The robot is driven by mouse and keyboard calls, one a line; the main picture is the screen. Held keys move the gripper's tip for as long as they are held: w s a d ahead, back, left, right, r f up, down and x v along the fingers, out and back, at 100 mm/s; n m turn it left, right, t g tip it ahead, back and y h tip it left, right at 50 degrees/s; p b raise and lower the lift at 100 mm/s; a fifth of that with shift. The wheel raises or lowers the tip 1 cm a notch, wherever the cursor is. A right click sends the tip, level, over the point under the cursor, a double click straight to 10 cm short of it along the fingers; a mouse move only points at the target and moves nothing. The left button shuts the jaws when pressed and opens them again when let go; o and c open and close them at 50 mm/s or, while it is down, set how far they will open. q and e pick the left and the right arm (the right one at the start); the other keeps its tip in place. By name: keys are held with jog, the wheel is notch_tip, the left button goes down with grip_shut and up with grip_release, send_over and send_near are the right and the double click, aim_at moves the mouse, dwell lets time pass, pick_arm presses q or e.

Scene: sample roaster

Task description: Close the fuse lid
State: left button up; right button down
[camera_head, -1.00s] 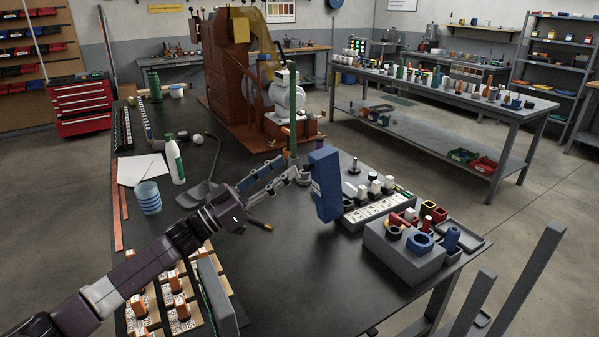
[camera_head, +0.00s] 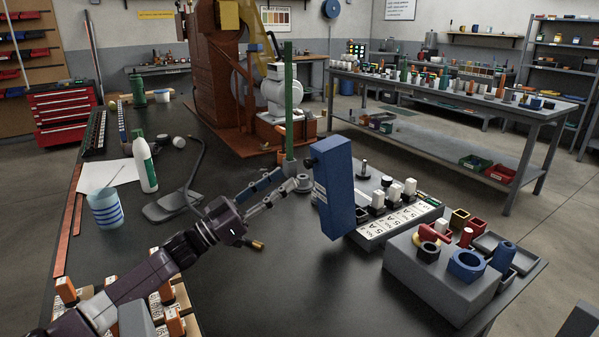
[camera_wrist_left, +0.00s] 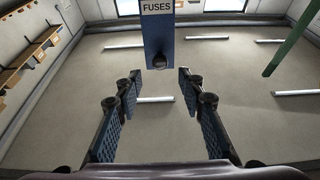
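The fuse lid (camera_head: 336,190) is a blue panel standing upright, tilted slightly, at the left end of the fuse box (camera_head: 398,224). In the left wrist view the lid (camera_wrist_left: 158,25) is at top centre, with a "FUSES" label and a black knob (camera_wrist_left: 158,61) at its lower end. The box holds several white and black fuses with white labels. My left gripper (camera_head: 284,180) is left of the lid. In the left wrist view my left gripper (camera_wrist_left: 159,88) is open and empty, its fingers spread below the knob, apart from it. My right gripper is not in view.
A grey block with coloured rings (camera_head: 440,281) stands right of the fuse box. A green post (camera_head: 289,105) rises behind the gripper. A white bottle (camera_head: 145,165), a striped cup (camera_head: 104,208) and a grey lamp (camera_head: 171,205) stand at left. Bare tabletop lies in front of the lid.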

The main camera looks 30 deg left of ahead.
aim_at(305, 164)
pick_arm(q)
jog(key=shift+x, duration=3.15)
jog(key=shift+c, duration=0.4)
grip_shut()
